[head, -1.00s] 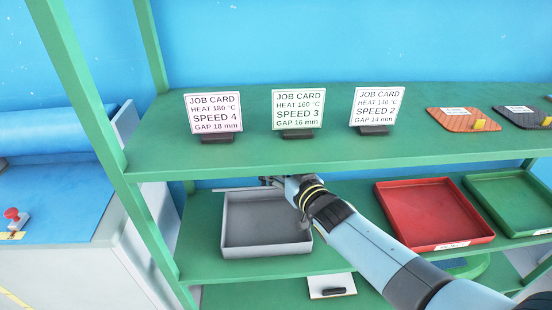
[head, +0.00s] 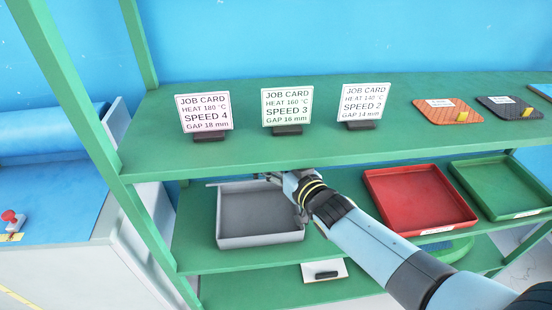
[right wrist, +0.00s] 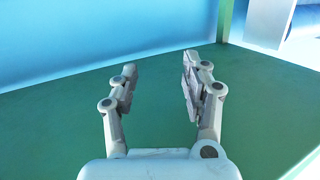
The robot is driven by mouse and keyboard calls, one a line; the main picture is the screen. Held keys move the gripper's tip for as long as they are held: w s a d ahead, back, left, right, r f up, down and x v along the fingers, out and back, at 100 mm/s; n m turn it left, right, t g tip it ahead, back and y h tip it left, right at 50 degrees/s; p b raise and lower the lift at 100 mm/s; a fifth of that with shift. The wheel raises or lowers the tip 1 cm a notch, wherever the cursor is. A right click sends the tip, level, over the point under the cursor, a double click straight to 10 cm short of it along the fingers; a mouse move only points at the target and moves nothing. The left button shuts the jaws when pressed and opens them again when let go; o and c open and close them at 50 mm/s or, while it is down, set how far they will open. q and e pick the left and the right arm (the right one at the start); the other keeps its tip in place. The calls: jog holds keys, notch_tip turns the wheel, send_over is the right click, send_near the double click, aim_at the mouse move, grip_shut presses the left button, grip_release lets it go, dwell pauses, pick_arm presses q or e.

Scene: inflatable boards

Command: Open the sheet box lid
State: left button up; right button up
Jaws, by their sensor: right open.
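A grey open-topped box (head: 224,240) sits on the middle green shelf, and its inside looks empty. A thin grey strip (head: 222,184) lies along its back edge; I cannot tell whether this is the lid. My right gripper (head: 264,176) is behind the box's back right corner, mostly hidden by its own wrist and the upper shelf's edge. In the right wrist view, the right gripper (right wrist: 158,78) is open and empty, its fingers apart over bare green shelf facing the blue wall. My left gripper is not in view.
Job cards (head: 287,106) stand on the top shelf close above the arm. A red tray (head: 468,222) and a green tray (head: 540,207) sit right of my forearm. A white item with a dark handle (head: 327,274) lies below. A green post (head: 70,100) stands left.

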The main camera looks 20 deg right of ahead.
jog(key=s+d+r, duration=0.1)
jog(key=s, duration=0.6)
jog(key=shift+s, duration=0.35)
